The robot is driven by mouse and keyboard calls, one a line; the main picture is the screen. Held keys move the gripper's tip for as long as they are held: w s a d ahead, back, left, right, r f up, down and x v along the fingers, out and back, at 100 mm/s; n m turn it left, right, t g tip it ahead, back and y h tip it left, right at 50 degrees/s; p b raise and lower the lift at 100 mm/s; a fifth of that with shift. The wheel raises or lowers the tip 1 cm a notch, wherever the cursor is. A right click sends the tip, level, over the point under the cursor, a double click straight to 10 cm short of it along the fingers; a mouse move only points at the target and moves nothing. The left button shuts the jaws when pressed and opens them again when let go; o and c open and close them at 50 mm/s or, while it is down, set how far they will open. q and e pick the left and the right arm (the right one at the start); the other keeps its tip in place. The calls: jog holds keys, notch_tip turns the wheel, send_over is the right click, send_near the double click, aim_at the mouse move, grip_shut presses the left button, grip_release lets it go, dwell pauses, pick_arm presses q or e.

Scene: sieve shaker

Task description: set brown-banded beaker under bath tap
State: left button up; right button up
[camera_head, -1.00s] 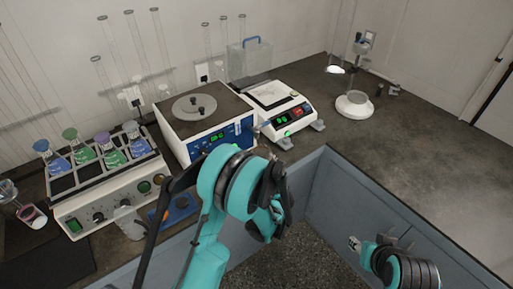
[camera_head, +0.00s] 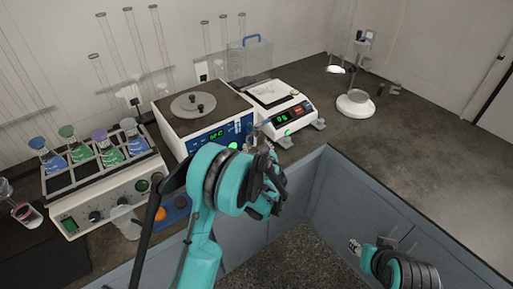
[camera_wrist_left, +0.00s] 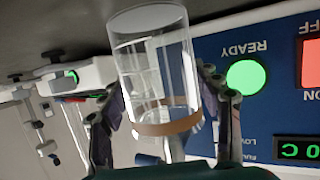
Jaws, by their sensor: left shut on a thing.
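The brown-banded beaker (camera_wrist_left: 158,65) is clear glass and looks empty. In the left wrist view it stands between the two fingers of my left gripper (camera_wrist_left: 162,95), which is shut on it near the brown band (camera_wrist_left: 168,123). In the head view my left gripper (camera_head: 262,152) holds it before the right part of the bath's blue front. The bath (camera_head: 203,112) is a white box with a dark top, a round lid and green digits. Its panel (camera_wrist_left: 260,100) is close behind the beaker in the wrist view. I cannot make out the tap. My right gripper (camera_head: 356,245) is low at right, its jaws unclear.
A shaker with several coloured flasks (camera_head: 98,187) stands left. A white balance-like device (camera_head: 278,108) sits right of the bath. A white round-based stand (camera_head: 355,103) is farther right. The right-hand counter (camera_head: 420,150) is mostly clear.

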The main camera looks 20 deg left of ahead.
pick_arm(q)
jog(key=o, duration=1.3)
jog(key=shift+s+r+p, duration=0.1)
jog(key=shift+r+p, duration=0.15)
jog(key=shift+p, duration=0.1)
jog(key=p+v, duration=0.3)
jog(key=v, duration=0.8)
jog(key=s+a+r+m+g+h, duration=0.1)
jog(key=s+a+r+g, duration=0.15)
jog(key=s, duration=0.25)
jog(key=s+a+r+m+g+h, duration=0.1)
jog(key=s+a+r, duration=0.1)
jog(key=s+r, duration=0.3)
jog(key=s+m+h, duration=0.1)
jog(key=s, duration=0.5)
jog(key=s+d+m+g+h, duration=0.1)
jog(key=s+h, duration=0.1)
jog(key=s, duration=0.3)
jog(key=s+d+m+h, duration=0.1)
jog(key=s+m+h, duration=0.1)
jog(key=s, duration=0.4)
jog(key=shift+s+d+r+g, duration=0.15)
jog(key=shift+s+r+g, duration=0.1)
jog(key=shift+s+r, duration=0.15)
